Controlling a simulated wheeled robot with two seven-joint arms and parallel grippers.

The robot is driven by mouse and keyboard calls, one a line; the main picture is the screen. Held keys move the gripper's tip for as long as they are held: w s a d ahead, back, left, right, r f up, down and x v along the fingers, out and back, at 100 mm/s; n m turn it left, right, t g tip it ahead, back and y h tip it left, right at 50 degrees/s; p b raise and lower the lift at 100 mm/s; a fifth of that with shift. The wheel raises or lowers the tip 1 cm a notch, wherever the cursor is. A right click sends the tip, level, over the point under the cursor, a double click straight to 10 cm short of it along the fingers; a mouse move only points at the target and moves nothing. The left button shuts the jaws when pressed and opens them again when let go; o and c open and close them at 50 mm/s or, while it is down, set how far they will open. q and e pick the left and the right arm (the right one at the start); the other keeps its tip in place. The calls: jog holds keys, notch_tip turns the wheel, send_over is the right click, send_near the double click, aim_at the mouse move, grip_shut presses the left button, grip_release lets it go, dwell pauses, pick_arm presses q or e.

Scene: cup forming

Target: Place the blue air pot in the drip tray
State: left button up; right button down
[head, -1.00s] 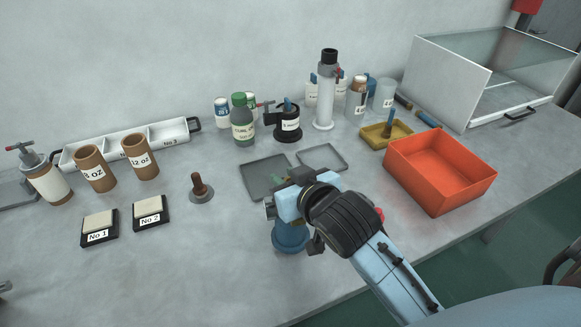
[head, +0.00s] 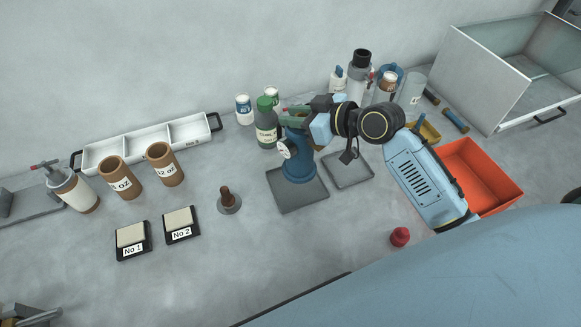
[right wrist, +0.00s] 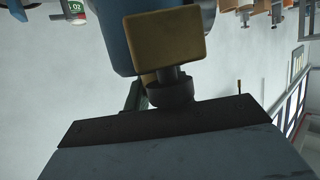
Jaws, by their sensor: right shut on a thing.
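The blue air pot (head: 299,168), with a round white gauge on its side, is upright in my right gripper (head: 300,122). The gripper is shut on the pot's top, and my wrist partly hides it. The pot is over the back part of the larger dark grey tray (head: 301,200), which I take as the drip tray. I cannot tell whether its base touches the tray. In the right wrist view a blue body (right wrist: 118,45), likely the pot, shows at the top behind a yellow-brown block. My left gripper is not in view.
A smaller grey tray (head: 349,172) lies just right. A green bottle (head: 266,125) stands close behind the pot. An orange bin (head: 487,175) and a small red object (head: 400,237) are to the right. A dark plunger (head: 228,200) stands left. The table front is mostly clear.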

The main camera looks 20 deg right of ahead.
aim_at(299, 166)
jog(key=shift+w+d+r, duration=0.2)
jog(key=shift+w+r, duration=0.15)
jog(key=shift+r, duration=0.1)
jog(key=shift+w+f, duration=0.1)
jog(key=shift+f, duration=4.75)
jog(key=c, duration=1.2)
grip_release()
jog(key=shift+f, duration=0.2)
